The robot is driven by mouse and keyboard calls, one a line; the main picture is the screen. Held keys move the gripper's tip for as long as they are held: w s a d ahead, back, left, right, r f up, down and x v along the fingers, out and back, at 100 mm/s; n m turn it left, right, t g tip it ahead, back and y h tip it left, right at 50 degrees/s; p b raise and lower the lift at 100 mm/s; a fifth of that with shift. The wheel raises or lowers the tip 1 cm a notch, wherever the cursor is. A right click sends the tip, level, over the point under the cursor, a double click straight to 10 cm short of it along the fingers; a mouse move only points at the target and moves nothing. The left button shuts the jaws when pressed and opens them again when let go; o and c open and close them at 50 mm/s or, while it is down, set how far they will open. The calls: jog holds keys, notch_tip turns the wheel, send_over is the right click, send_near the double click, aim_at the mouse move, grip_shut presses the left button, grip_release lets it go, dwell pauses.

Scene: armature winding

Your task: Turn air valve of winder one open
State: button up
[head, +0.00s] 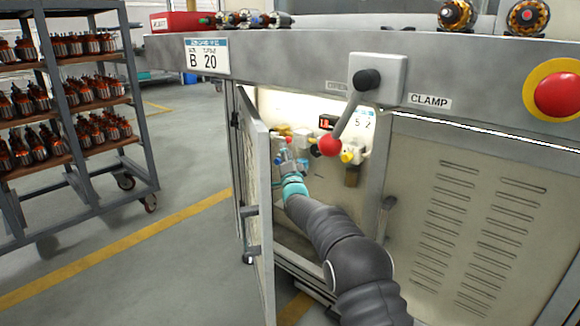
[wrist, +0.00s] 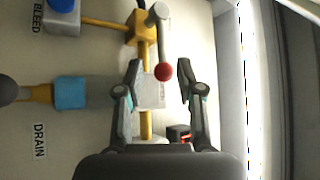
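In the wrist view a brass valve (wrist: 138,27) has a grey lever (wrist: 162,42) ending in a red ball (wrist: 163,71). The lever points down the picture, roughly parallel to the brass pipe below the valve. No label naming this valve shows. My gripper (wrist: 158,68) is open, with one fingertip on each side of the red ball and a gap on both sides; depth contact cannot be told. In the head view my gripper (head: 289,160) is inside the open cabinet of the winder (head: 465,215), among small fittings; the valve is not clear there.
The cabinet door (head: 258,200) stands open left of my arm. A clamp lever with a red ball (head: 330,145) hangs in front of the opening. In the wrist view a blue fitting (wrist: 71,92) sits left, near DRAIN and BLEED labels. A rack (head: 75,130) stands left.

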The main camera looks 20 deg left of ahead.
jog(key=v, duration=0.6)
jog(key=shift+d, duration=0.1)
dwell(0.5)
